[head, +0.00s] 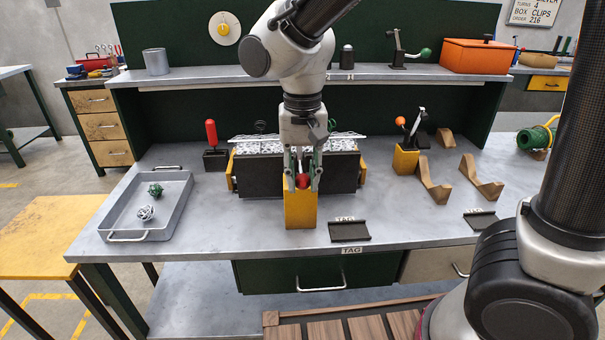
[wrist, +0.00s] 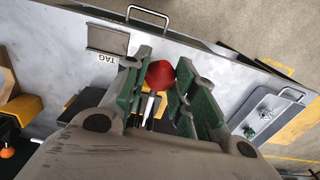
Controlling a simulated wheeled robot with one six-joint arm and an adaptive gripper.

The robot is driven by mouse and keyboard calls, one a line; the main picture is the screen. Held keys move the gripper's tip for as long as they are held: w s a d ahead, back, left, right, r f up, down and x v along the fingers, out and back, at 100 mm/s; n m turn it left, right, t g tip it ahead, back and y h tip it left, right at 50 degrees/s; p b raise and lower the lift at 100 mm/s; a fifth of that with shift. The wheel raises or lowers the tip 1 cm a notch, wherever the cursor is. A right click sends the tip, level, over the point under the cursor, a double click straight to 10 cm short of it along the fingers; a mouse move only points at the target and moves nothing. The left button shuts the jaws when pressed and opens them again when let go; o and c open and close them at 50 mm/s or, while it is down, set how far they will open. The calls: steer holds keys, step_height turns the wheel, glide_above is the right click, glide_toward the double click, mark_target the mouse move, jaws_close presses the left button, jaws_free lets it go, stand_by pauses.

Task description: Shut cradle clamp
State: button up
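The cradle (head: 333,175) stands mid-bench, a long dark trough with yellow ends and wire mesh along its top. An upright red handle on a black base (head: 211,145) stands just left of it; it looks like a clamp lever, but I cannot be sure. My gripper (head: 303,178) points down in front of the cradle, over a yellow block (head: 300,208). A red knob (wrist: 160,75) on a thin metal shank lies between my green-padded fingers. It also shows in the head view (head: 302,181). The fingers are close around it; whether they press on it is unclear.
A grey tray (head: 117,232) with two small wire balls lies at the left. Two dark TAG plates (head: 349,231) lie near the front edge. A yellow tool holder (head: 405,160) and several wooden brackets (head: 432,181) stand at the right. Bare bench lies left of the yellow block.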

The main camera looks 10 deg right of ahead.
jaws_close()
